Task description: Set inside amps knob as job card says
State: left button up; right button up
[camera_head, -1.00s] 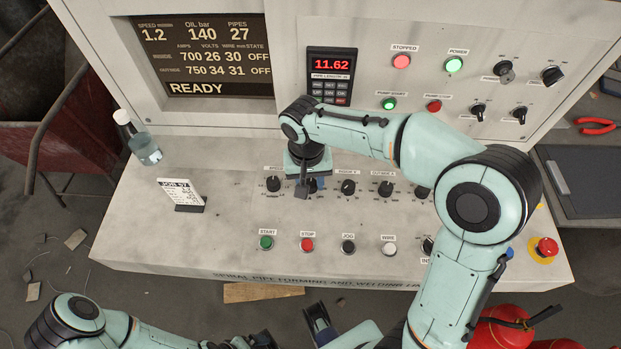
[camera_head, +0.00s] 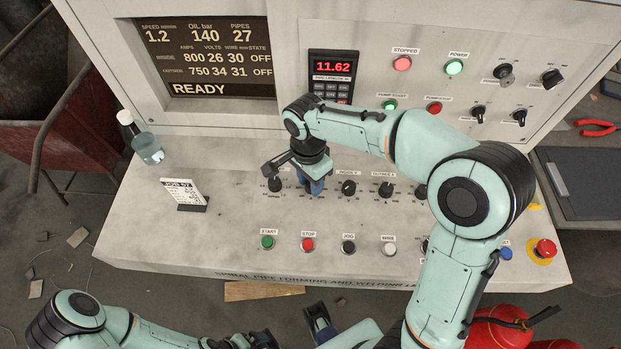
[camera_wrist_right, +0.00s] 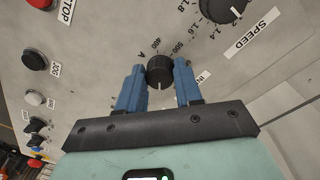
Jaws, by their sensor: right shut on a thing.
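My right gripper (camera_head: 313,187) points down at the console's knob row and is shut on the inside amps knob. In the right wrist view the black knob (camera_wrist_right: 159,72) with a white pointer line sits between the blue fingers of my right gripper (camera_wrist_right: 159,82); an "A" and scale numbers show around it. In the head view the gripper hides this knob. The screen (camera_head: 205,60) reads inside 800 amps, 26 volts, 30, OFF. The job card (camera_head: 183,193) stands at the console's left; its small lines are unreadable. My left gripper (camera_head: 322,322) shows only partly at the bottom edge.
The speed knob (camera_head: 275,185) is close left of my right gripper, with other knobs to the right. Start (camera_head: 267,242) and stop (camera_head: 307,244) buttons lie in front. A bottle (camera_head: 147,148) stands at the left, and a red emergency button (camera_head: 546,248) at the right.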

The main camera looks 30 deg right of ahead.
jog(key=shift+w+r+m, duration=0.1)
jog(key=shift+m, duration=1)
jog(key=o, duration=1)
jog(key=shift+o, duration=0.2)
notch_tip(320, 180, up, 13)
jog(key=p, duration=0.2)
jog(key=shift+w+r, duration=0.15)
jog(key=shift+w, duration=0.15)
